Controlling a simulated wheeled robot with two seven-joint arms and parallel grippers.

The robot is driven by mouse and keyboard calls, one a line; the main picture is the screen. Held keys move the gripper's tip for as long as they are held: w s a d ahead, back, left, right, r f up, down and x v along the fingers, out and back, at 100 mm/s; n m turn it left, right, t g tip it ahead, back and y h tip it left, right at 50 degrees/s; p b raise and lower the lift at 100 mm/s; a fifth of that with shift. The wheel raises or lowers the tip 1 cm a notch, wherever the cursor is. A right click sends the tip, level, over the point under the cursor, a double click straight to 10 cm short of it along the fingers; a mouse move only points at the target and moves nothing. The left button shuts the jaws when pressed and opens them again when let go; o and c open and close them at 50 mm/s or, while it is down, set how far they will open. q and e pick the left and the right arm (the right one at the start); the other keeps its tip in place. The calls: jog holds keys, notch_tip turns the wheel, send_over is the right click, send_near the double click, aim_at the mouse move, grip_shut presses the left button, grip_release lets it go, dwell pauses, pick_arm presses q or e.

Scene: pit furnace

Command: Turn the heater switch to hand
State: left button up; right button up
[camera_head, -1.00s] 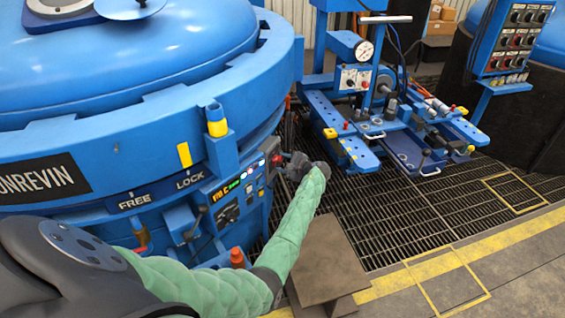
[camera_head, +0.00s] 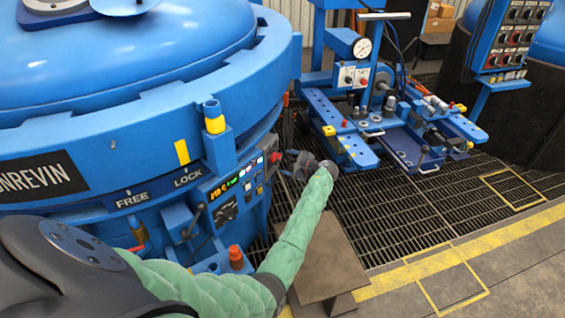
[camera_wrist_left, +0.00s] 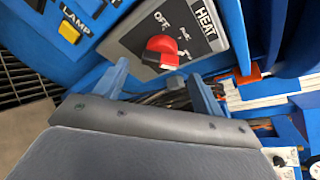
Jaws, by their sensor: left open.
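The heater switch is a red knob (camera_wrist_left: 160,52) on a grey plate (camera_wrist_left: 205,58) marked HEAT and OFF in the left wrist view. Its other position labels are too small to read, and I cannot tell which one it points to. In the head view a small red knob (camera_head: 276,157) shows at the right end of the furnace control panel (camera_head: 222,208). My left gripper (camera_wrist_left: 158,72) is open, its two blue fingers apart with the knob ahead of and between their tips. In the head view the left gripper (camera_head: 292,162) is beside the panel. My right gripper is not in view.
A yellow button (camera_wrist_left: 69,32) marked LAMP is left of the HEAT plate. The large blue furnace (camera_head: 110,130) fills the left. A blue machine bench (camera_head: 335,125) stands beyond the gripper over dark floor grating (camera_head: 390,215).

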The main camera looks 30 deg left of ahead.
pick_arm(q)
jog(key=shift+v, duration=2)
